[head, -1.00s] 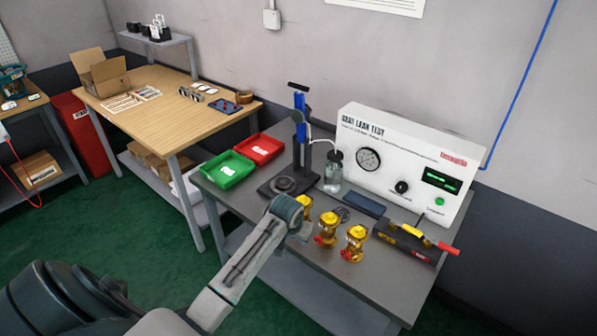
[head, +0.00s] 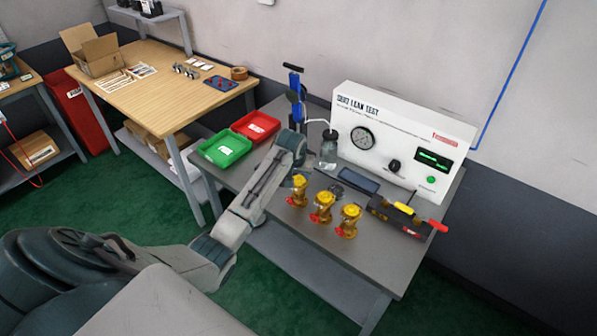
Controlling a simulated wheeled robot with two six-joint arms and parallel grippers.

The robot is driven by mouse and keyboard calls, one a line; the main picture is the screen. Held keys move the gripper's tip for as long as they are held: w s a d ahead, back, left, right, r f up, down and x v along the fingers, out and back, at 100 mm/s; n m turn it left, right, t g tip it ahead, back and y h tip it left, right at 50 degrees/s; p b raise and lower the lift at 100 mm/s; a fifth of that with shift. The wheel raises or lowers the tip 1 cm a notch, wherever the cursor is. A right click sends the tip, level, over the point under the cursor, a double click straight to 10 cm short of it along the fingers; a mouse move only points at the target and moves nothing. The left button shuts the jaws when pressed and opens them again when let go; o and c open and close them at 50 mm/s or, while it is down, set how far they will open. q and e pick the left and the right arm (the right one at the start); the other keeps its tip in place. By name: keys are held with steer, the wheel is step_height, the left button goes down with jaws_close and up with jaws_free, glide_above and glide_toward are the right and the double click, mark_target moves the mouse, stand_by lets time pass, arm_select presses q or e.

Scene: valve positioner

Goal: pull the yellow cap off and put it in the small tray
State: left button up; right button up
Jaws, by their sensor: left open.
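Three brass valves with yellow caps and red handles stand in a row on the grey bench. The left valve's yellow cap (head: 300,181), the middle one (head: 323,198) and the right one (head: 351,211) all sit on top of their valves. A small green tray (head: 224,149) and a small red tray (head: 255,126) lie side by side at the bench's left end; both look alike in size. My left gripper (head: 300,157) is open, at the end of the arm, behind the left valve and right of the trays. Its fingers are largely hidden by my wrist. My right gripper is out of view.
A white leak test box (head: 398,140) stands at the back of the bench. A glass jar (head: 328,152) and a blue-black pump stand (head: 295,98) are close beside my left wrist. A black tool holder (head: 399,214) lies at the right. The bench's front right is clear.

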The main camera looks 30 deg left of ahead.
mark_target(299, 179)
arm_select(q)
steer(key=shift+x, duration=1.05)
jaws_close()
